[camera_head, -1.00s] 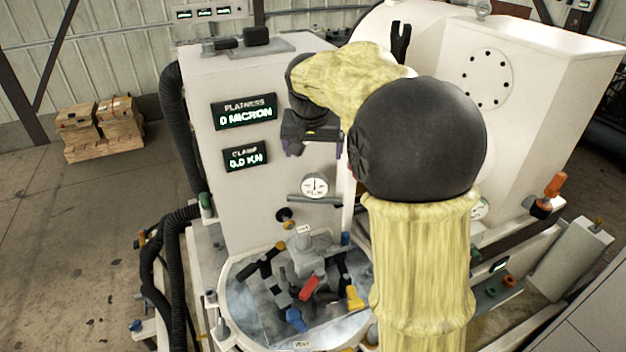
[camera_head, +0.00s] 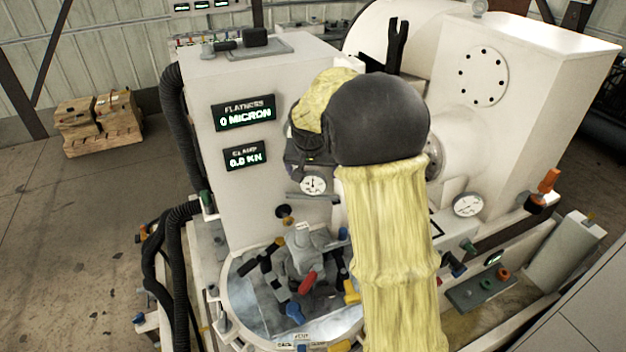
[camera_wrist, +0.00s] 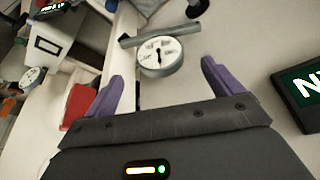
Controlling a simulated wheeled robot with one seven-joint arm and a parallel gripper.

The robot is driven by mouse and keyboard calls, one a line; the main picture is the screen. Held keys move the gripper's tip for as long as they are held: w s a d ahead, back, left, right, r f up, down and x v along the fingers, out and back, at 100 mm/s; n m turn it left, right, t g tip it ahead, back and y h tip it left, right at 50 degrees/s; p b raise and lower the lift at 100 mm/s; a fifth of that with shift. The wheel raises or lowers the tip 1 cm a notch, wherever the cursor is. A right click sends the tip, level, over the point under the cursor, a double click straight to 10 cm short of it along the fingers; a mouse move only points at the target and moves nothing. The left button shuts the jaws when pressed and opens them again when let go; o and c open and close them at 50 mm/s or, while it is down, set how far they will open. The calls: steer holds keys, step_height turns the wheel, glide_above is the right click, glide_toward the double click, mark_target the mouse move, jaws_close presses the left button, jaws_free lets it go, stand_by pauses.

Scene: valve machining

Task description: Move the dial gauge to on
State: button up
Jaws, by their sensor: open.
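A round white dial gauge (camera_head: 313,184) with a dark needle is on the front of the white machine column, just above a grey bar (camera_head: 313,200). It also shows in the wrist view (camera_wrist: 160,55), beyond and between my fingertips, with a clear gap on both sides. My gripper (camera_wrist: 162,72) is open and empty, its two purple fingers spread toward the gauge. In the head view my gripper is just above the gauge, its fingers mostly hidden. The needle's reading is too small to read.
A second round gauge (camera_head: 468,205) is at the right of the machine. Below is a round basin (camera_head: 243,300) with a grey fixture (camera_head: 304,250) and coloured handles. The flatness display (camera_head: 245,112) is left of my gripper. Black hoses (camera_head: 173,135) run along the left side.

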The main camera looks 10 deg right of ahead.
mark_target(313, 179)
steer(key=p+x, duration=0.3)
steer(key=x, duration=0.5)
steer(key=shift+f, duration=0.15)
steer(key=shift+c, duration=0.2)
steer(key=c, duration=1.3)
steer(key=shift+c, duration=0.2)
